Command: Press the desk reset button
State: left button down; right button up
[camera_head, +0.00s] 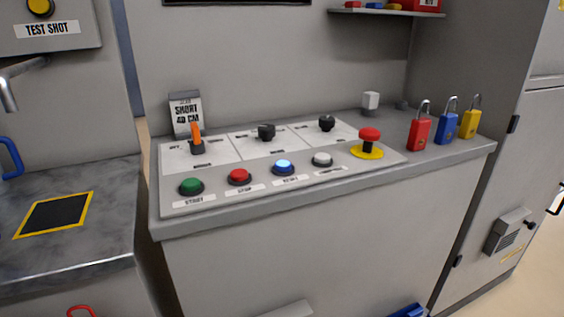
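The desk reset button (283,167) is a blue round button with a pale, bright top, in the front row of the sloped control panel (222,205). A small label below it appears to read RESET. The red stop button (239,176) is to its left and a white button (322,159) is to its right. Nothing covers the reset button. Neither of my grippers shows in the head view.
A green start button (191,186) and a red mushroom button (369,136) on a yellow base flank the row. An orange-handled switch (196,138) and black knobs stand behind. Red (420,134), blue (446,127) and yellow padlocks stand right. A metal counter (100,245) lies left, across a gap.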

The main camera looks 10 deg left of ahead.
aim_at(282, 166)
jog(key=l+u, duration=0.2)
jog(key=l, duration=0.25)
jog(key=k+l+u, duration=0.2)
jog(key=l, duration=0.2)
jog(key=l+u, duration=0.15)
jog(key=l, duration=0.3)
jog(key=k+l+u, duration=0.2)
jog(key=l, duration=0.2)
jog(key=k+l+u, duration=0.2)
jog(key=l, duration=0.2)
jog(key=i, duration=0.05)
